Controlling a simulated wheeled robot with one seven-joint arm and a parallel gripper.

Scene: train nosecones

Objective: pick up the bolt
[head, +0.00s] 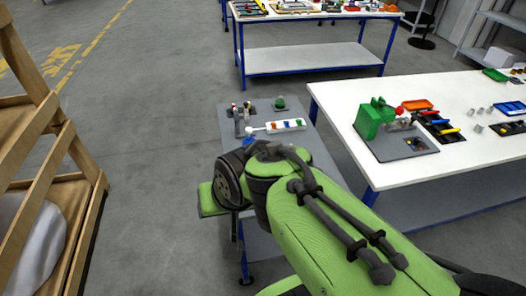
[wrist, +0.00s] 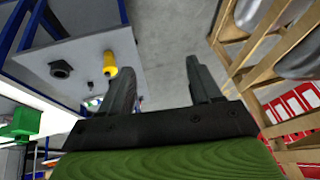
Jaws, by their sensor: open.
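My gripper (wrist: 158,78) shows in the wrist view with two dark fingers spread apart and nothing between them. A dark hexagonal piece (wrist: 60,69) on a grey surface (wrist: 85,85) at the upper left looks like the bolt, but I cannot be sure. A yellow cylindrical piece (wrist: 110,64) is beside it, nearer my left finger. Both pieces are apart from the fingers. In the head view my arm hides the gripper's fingers, and I cannot pick out the bolt there.
A small side table (head: 230,128) bears small parts and a white tray (head: 272,128). A white workbench (head: 345,104) with a green fixture (head: 373,118) stands to the right. A wooden rack (head: 75,185) stands at the left. Open floor (head: 150,130) lies between.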

